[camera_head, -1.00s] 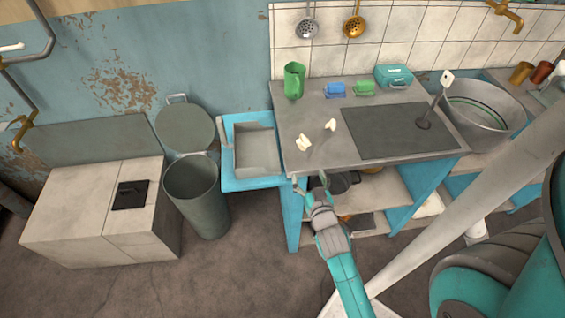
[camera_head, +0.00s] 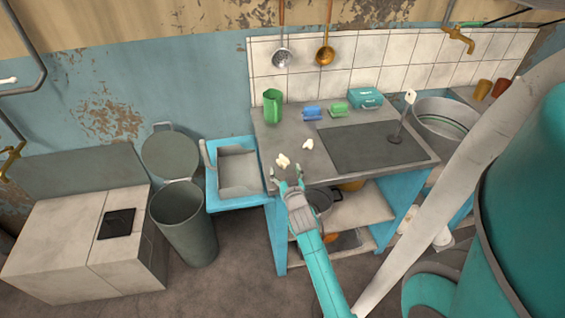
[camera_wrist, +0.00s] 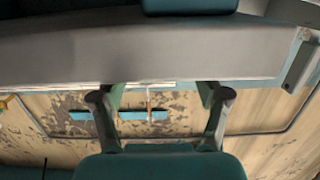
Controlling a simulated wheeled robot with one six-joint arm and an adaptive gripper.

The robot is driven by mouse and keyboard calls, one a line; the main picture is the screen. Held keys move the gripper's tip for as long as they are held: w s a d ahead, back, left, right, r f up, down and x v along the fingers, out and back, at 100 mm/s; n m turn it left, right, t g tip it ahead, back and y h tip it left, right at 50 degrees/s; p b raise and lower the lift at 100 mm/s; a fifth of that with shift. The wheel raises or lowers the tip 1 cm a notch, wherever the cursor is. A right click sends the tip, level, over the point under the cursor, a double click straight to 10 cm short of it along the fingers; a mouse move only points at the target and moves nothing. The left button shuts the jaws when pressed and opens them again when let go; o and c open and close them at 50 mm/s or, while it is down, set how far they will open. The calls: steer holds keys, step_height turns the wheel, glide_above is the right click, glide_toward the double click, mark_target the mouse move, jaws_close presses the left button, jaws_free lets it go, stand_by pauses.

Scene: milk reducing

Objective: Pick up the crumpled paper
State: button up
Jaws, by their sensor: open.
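Two crumpled white papers lie on the grey countertop (camera_head: 270,140). The nearer paper (camera_head: 283,161) is close to the front left edge, and the smaller paper (camera_head: 308,144) is behind it to the right. My gripper (camera_head: 288,173) is open and empty at the counter's front edge, its fingertips just in front of the nearer paper in the picture. Whether they touch it cannot be told. In the wrist view, the spread fingers of my gripper (camera_wrist: 160,90) point toward a grey slab edge (camera_wrist: 160,50); no paper can be made out there.
A green jug (camera_head: 272,107), blue sponge (camera_head: 312,113), green sponge (camera_head: 339,109) and teal box (camera_head: 366,98) stand along the back of the counter. A dark sink panel (camera_head: 375,146) is at the right. A grey bin (camera_head: 184,225) stands open at the left, beside a blue-framed basin (camera_head: 230,206).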

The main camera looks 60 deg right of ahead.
mark_target(285, 165)
steer(key=shift+r+x, duration=0.2)
steer(key=shift+x, duration=2.45)
steer(key=shift+s+d, duration=0.1)
steer(key=shift+d, duration=0.05)
steer(key=c, duration=0.8)
